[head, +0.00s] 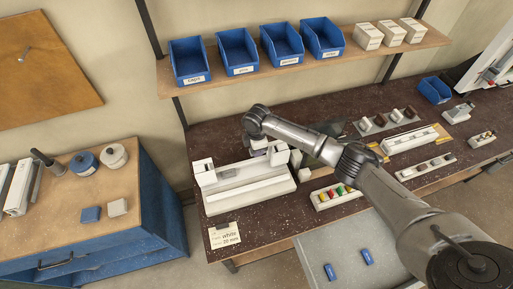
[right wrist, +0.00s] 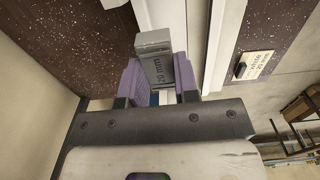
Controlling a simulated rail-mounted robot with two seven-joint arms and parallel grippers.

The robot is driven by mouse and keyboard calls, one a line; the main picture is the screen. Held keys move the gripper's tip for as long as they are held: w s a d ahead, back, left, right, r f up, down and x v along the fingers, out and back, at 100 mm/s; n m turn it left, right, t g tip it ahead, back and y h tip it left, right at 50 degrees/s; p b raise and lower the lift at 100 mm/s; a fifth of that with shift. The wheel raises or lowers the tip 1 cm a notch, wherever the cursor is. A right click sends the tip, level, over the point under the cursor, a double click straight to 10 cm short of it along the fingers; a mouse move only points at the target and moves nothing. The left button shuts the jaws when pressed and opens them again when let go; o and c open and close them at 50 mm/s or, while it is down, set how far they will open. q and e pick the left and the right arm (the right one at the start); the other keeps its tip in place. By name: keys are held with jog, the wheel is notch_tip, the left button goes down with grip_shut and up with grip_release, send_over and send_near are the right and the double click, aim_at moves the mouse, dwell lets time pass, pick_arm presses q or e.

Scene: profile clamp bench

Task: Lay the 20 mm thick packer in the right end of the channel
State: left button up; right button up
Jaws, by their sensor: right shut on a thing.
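A grey packer (right wrist: 154,46) marked "20 mm" sits between the two purple fingers of my right gripper (right wrist: 158,80) in the right wrist view. The gripper is shut on it. In the head view my right gripper (head: 262,149) is over the right part of the white channel fixture (head: 250,192), beside its right end block (head: 279,153). The left end block (head: 204,172) stands clear. The packer cannot be made out in the head view, and whether it touches the channel floor cannot be told. My left gripper is in neither view.
A card (head: 225,236) reading "white 20 mm" lies at the bench's front edge. A white holder (head: 336,203) with coloured pieces stands right of the fixture, under my right arm. Other blocks and trays stand farther right. Blue bins (head: 238,51) line the shelf above.

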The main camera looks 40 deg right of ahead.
jog(key=shift+f, duration=0.15)
jog(key=shift+f+b, duration=0.3)
jog(key=shift+f, duration=0.2)
jog(key=shift+f+b, duration=0.65)
jog(key=shift+f, duration=0.55)
jog(key=shift+f+b, duration=0.4)
jog(key=shift+f, duration=0.3)
jog(key=shift+f+b, duration=0.6)
jog(key=shift+f, duration=0.5)
jog(key=shift+f+b, duration=0.75)
jog(key=shift+f, duration=0.4)
